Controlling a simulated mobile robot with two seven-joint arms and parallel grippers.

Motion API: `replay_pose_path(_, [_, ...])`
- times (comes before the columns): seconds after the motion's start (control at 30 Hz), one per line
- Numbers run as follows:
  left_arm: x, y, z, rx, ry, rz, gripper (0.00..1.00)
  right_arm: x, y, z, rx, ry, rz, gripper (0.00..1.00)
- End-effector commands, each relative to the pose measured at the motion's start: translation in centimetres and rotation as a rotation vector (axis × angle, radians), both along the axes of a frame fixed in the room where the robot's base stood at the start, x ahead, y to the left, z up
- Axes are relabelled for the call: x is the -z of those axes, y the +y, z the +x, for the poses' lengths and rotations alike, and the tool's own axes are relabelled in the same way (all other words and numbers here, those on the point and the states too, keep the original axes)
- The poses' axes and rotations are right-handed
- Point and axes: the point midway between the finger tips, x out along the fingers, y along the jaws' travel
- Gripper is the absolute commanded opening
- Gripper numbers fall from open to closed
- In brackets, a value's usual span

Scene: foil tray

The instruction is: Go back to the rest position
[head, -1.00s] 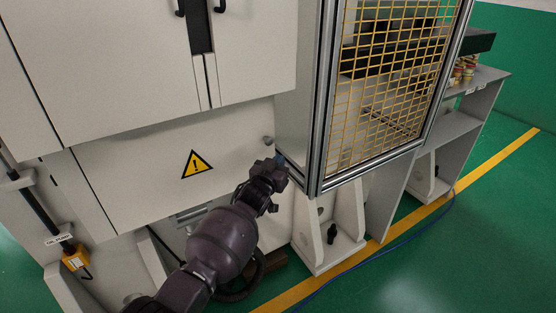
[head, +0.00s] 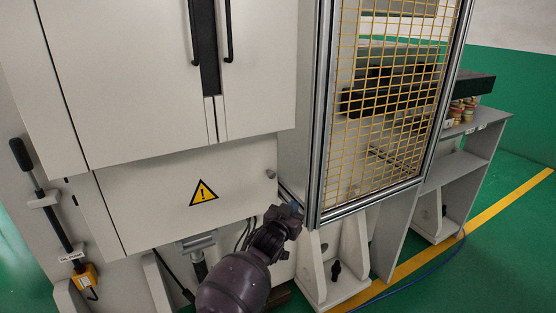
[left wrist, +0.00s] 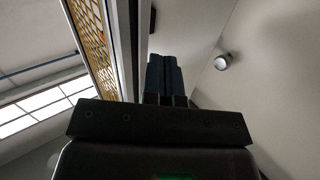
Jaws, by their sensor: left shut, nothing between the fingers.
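My left arm comes in from the bottom of the head view. Its gripper (head: 287,195) is beside the lower corner of the caged door frame, in front of the pale machine, and its fingertips are small and partly hidden there. In the left wrist view, the dark blue fingers of my left gripper (left wrist: 165,76) are together with nothing between them. They point up between a metal frame and a pale panel. My right gripper is in neither view. No foil tray can be made out.
The yellow mesh door (head: 392,110) in its metal frame is close to my left gripper. The pale cabinet (head: 150,195) with a warning sign (head: 203,192) stands to the left. A grey bench (head: 465,150) stands to the right. Green floor (head: 500,255) is clear at the lower right.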

Motion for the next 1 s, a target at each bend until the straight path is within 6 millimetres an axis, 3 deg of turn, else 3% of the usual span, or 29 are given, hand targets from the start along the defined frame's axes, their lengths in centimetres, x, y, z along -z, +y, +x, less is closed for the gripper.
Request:
replay_pose_path(0.1, [-4.2, -0.1, 0.2, -0.009, -0.053, -0.001, 0.0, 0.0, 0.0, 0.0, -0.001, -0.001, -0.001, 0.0])
replay_pose_path(0.17, [-5.7, 0.4, 0.1, -0.019, -0.072, 0.001, 0.0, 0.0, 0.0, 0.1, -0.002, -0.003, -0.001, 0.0])
replay_pose_path(0.37, [-6.7, 4.2, -1.7, -0.071, -0.082, -0.001, 0.0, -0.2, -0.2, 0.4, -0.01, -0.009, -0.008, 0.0])
replay_pose_path(0.67, [-2.3, 13.4, -8.1, -0.181, -0.006, 0.012, 0.0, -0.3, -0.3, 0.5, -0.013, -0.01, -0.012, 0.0])
replay_pose_path(1.0, [4.0, 22.9, -18.8, -0.294, 0.129, 0.048, 0.0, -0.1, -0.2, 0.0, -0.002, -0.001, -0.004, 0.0])
